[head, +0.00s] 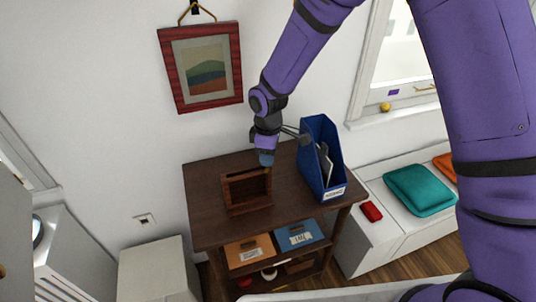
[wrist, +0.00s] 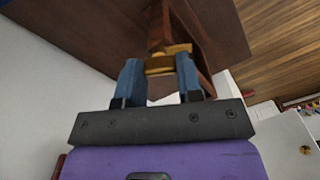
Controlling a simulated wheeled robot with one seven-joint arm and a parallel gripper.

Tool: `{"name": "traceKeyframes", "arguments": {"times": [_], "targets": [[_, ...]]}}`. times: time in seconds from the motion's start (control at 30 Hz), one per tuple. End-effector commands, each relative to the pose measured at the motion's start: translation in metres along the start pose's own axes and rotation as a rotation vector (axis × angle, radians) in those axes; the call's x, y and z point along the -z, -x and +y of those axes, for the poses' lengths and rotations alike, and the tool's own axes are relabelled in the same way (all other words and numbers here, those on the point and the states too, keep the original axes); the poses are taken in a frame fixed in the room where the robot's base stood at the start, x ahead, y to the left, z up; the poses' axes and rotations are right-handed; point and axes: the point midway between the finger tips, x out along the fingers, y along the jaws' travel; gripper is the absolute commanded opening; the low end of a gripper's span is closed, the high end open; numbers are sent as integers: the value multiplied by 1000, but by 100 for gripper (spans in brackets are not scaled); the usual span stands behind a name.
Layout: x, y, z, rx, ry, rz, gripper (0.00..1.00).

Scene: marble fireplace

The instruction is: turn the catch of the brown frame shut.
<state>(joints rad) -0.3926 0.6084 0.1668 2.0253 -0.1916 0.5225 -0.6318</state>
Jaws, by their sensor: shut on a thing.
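The brown frame (head: 232,192) stands on the dark wooden shelf unit, below my gripper in the head view. Its brown wood also shows at the top of the wrist view (wrist: 202,42). A brass catch (wrist: 168,62) sits at the frame's edge, between my two blue fingertips. My gripper (wrist: 160,72) is shut on this catch. In the head view my gripper (head: 266,159) is at the frame's upper right corner, and the catch cannot be made out there. How far the catch is turned cannot be told.
A blue magazine file (head: 313,172) with papers stands close to the right of my gripper on the shelf unit (head: 205,215). A red-framed picture (head: 233,85) hangs on the wall behind. The unit's top is bare left of the brown frame.

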Motion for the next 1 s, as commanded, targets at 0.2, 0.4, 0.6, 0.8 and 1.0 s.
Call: {"name": "traceKeyframes", "arguments": {"times": [0.2, 0.4, 0.6, 0.8, 1.0], "targets": [[0, 0, 0, -1, -206, 0, 10], [0, 0, 0, -1, -397, 0, 10], [0, 0, 1, -1, -586, 0, 10], [0, 0, 1, 0, -762, 0, 10], [0, 0, 1, 0, -903, 0, 10]]}}
